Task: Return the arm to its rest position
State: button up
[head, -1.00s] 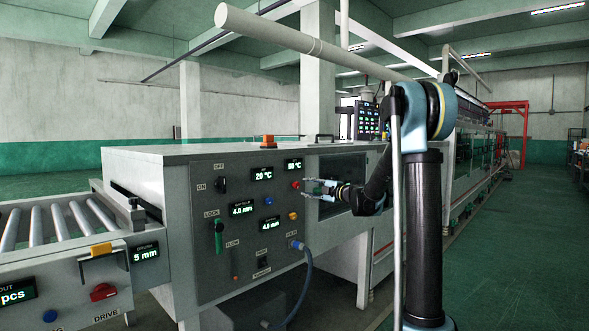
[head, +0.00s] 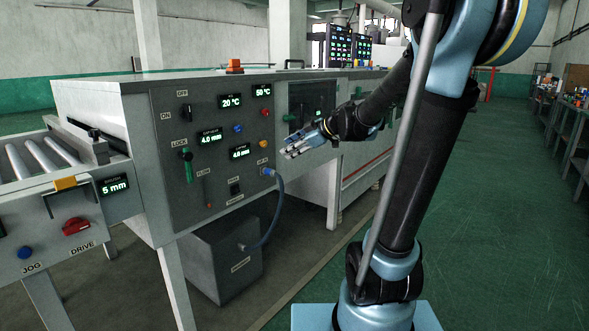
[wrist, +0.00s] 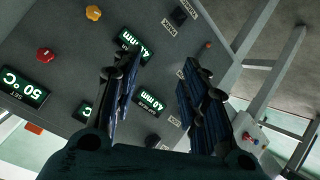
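My gripper (head: 290,147) is stretched out in front of the grey control panel (head: 165,160), near the panel's right side. In the wrist view its two dark fingers (wrist: 158,85) stand apart with nothing between them, and the panel shows behind. The fingers look clear of the panel, though the exact gap is hard to judge. My arm rises from its blue base, leans to the right, and bends back down toward the panel.
The panel carries a green lever (head: 187,166), a red button (head: 265,112), a yellow knob (head: 263,144) and lit displays. A blue hose (head: 277,205) runs down to a grey box (head: 222,262). Roller conveyor (head: 38,158) stands left. Green floor (head: 490,220) at right is clear.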

jog(key=s+d+f+m+g+h, duration=0.1)
jog(key=s+d+f+m+h, duration=0.2)
jog(key=s, duration=0.6)
jog(key=s+d+f+m+g+h, duration=0.1)
jog(key=s+d+f+m+h, duration=0.2)
jog(key=s+d+f+m, duration=0.5)
jog(key=s+d+f+m+g+h, duration=0.2)
jog(key=s+d+f+m, duration=0.4)
jog(key=s, duration=0.6)
jog(key=d+f+h, duration=0.1)
jog(key=d+f, duration=0.1)
jog(key=d, duration=0.1)
jog(key=shift+s+f+h, duration=0.15)
jog(key=shift+f+h, duration=0.1)
jog(key=shift+h, duration=0.15)
